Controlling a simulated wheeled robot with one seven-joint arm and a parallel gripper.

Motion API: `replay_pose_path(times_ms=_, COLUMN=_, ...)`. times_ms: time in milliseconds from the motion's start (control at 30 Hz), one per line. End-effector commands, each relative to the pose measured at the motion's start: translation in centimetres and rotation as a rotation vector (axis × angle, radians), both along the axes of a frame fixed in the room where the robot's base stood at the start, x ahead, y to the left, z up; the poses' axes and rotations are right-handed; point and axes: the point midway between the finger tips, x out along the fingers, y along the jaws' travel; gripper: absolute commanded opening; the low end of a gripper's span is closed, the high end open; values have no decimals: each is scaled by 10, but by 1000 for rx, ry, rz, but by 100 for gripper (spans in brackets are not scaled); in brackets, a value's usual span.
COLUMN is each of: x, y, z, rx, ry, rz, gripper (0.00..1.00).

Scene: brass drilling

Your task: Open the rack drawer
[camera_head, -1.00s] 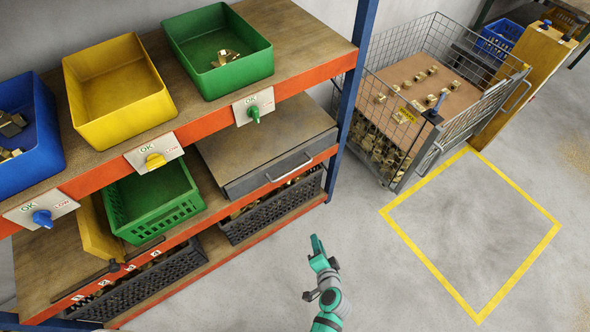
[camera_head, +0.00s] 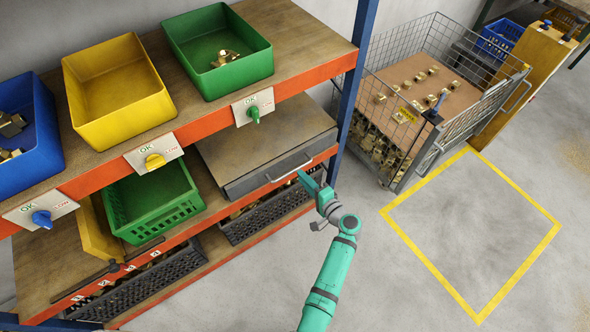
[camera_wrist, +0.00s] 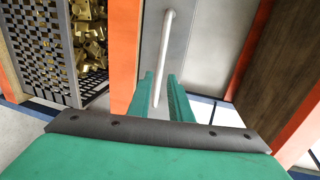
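The rack drawer (camera_head: 250,181) is a grey metal drawer under a wooden top on the rack's middle level; it appears shut. Its pale bar handle (camera_head: 282,174) runs along the front and also shows in the wrist view (camera_wrist: 165,50). My gripper (camera_head: 303,174) is at the right end of the handle. In the wrist view its two teal fingers (camera_wrist: 163,96) are apart, with one end of the handle showing between them and gaps on both sides. I cannot tell whether the fingertips reach past the bar.
Below the drawer is a dark mesh crate (camera_head: 265,210) with brass parts. A blue rack post (camera_head: 350,95) stands just right of the drawer. A wire cage (camera_head: 400,110) with brass parts stands further right. The floor before the rack is clear around the yellow outline (camera_head: 430,262).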

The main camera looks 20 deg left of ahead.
Motion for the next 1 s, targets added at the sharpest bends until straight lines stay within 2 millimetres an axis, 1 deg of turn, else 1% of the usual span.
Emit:
replay_pose_path(times_ms=33, x=6, y=9, z=-1, rx=0, ry=0, rz=2, gripper=18)
replay_pose_path(times_ms=100, x=14, y=18, z=-4, rx=1, ry=1, rz=1, gripper=18)
replay_pose_path(times_ms=200, x=23, y=30, z=-7, rx=0, ry=-1, rz=1, gripper=18)
replay_pose_path(times_ms=333, x=32, y=41, z=-10, rx=-1, ry=-1, rz=0, gripper=18)
replay_pose_path(times_ms=500, x=37, y=48, z=-13, rx=-2, ry=0, rz=-1, gripper=18)
replay_pose_path(times_ms=767, x=38, y=49, z=-13, rx=-2, ry=0, rz=-1, gripper=18)
replay_pose_path(times_ms=800, x=38, y=49, z=-13, rx=-2, ry=0, rz=-1, gripper=16)
replay_pose_path(times_ms=867, x=38, y=49, z=-13, rx=-2, ry=0, rz=-2, gripper=2)
replay_pose_path(times_ms=900, x=38, y=49, z=-13, rx=-2, ry=0, rz=-2, gripper=0)
replay_pose_path(times_ms=1000, x=38, y=49, z=-13, rx=-2, ry=0, rz=-2, gripper=0)
